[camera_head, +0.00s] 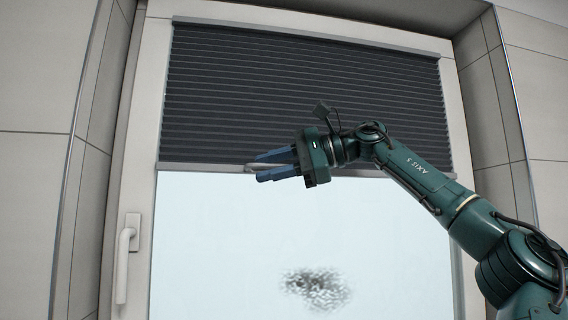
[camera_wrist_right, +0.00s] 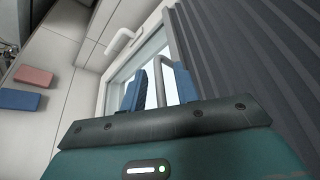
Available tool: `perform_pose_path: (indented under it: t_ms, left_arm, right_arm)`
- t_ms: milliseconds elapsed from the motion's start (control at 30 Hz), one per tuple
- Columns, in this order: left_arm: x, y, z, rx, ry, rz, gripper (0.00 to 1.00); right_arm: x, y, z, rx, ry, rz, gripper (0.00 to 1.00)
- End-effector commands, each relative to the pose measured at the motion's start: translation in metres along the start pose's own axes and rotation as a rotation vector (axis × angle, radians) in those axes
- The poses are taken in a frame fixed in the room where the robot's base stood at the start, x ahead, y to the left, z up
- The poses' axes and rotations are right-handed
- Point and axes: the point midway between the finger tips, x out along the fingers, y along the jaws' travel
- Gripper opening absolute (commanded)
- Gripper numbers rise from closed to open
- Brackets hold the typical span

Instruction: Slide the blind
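The dark pleated blind (camera_head: 300,85) covers about the upper half of the window. Its grey bottom rail (camera_head: 205,167) runs across the window, with a small pale handle (camera_head: 250,168) at the rail. My right gripper (camera_head: 258,167) is at this handle, its blue fingers one above the other and pointing left. In the right wrist view the grey handle (camera_wrist_right: 161,82) stands between the fingers of my right gripper (camera_wrist_right: 160,88), with gaps visible, so the fingers are open around it. The blind's pleats (camera_wrist_right: 235,70) fill the right side there. My left gripper is not in view.
A white window handle (camera_head: 124,262) is on the frame's left side. Tiled walls (camera_head: 35,150) flank the window recess. In the right wrist view, a red block (camera_wrist_right: 33,77) and a blue block (camera_wrist_right: 18,99) show at the left. The lower glass (camera_head: 220,240) is uncovered.

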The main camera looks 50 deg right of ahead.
Motion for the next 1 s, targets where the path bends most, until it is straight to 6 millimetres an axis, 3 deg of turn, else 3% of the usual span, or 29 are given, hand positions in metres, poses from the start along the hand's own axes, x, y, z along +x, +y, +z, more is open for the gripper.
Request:
perform_pose_path:
  t_ms: [167,400,600,800,1000]
  left_arm:
    - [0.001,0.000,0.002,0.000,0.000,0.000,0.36]
    - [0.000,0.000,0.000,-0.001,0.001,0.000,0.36]
    - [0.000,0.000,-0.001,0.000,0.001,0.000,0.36]
    - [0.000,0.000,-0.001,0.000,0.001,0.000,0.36]
    - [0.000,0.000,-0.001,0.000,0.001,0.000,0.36]
  right_arm:
    - [-0.023,0.000,0.000,0.000,-0.002,-0.005,0.31]
    - [-0.078,-0.001,0.000,0.001,-0.001,-0.007,0.31]
    - [-0.113,-0.001,0.000,0.000,0.001,-0.004,0.31]
    - [-0.129,0.000,0.000,0.000,0.001,-0.002,0.31]
    - [-0.130,0.000,0.000,0.000,0.001,-0.001,0.31]
